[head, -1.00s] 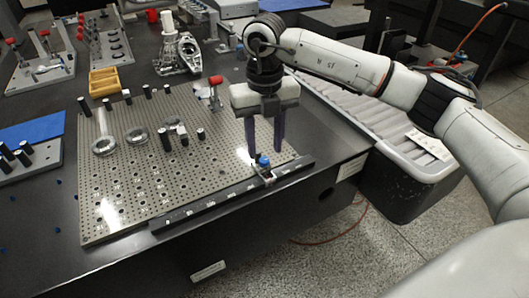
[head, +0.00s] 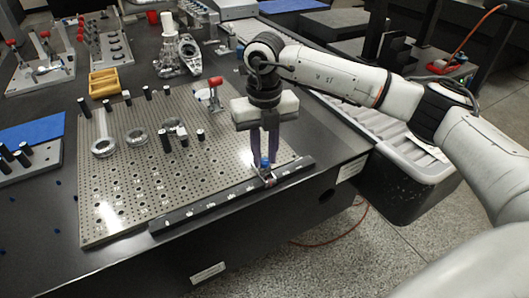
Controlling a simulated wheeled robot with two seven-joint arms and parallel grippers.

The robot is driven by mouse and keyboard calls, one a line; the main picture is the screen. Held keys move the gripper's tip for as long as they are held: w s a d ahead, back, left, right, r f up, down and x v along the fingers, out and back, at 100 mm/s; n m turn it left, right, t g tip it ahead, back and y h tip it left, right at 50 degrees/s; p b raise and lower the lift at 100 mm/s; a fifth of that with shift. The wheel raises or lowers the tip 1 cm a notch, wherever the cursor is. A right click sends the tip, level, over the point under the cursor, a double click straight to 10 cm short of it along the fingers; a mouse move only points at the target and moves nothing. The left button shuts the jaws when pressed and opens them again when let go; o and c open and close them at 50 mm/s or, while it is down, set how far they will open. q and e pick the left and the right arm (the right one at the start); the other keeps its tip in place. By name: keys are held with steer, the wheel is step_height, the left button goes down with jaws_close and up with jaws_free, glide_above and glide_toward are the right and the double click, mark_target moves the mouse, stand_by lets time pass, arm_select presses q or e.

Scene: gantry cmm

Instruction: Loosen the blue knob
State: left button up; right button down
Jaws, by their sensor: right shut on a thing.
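The blue knob (head: 265,163) sits on a small metal slider on the black rail (head: 205,207) along the front edge of the perforated plate. My right gripper (head: 265,161) points straight down over the rail, with its two dark fingers around the knob. It is shut on the knob, which is partly hidden between the fingertips. My left gripper is not in view.
The perforated plate (head: 130,205) carries several black pins, metal rings and a red-handled clamp (head: 213,90). A yellow tray (head: 104,83) stands behind it. A grey roller conveyor (head: 395,140) lies to the right, beyond the table edge.

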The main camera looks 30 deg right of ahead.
mark_target(265, 160)
steer(key=shift+n, duration=0.3)
steer(key=n, duration=0.5)
steer(key=shift+n, duration=0.3)
steer(key=n, duration=0.5)
steer(key=shift+n, duration=0.4)
steer(key=c, duration=1.6)
jaws_free()
steer(key=shift+o, duration=0.2)
steer(key=shift+r, duration=0.1)
step_height(265, 160, up, 10)
steer(key=shift+p, duration=0.3)
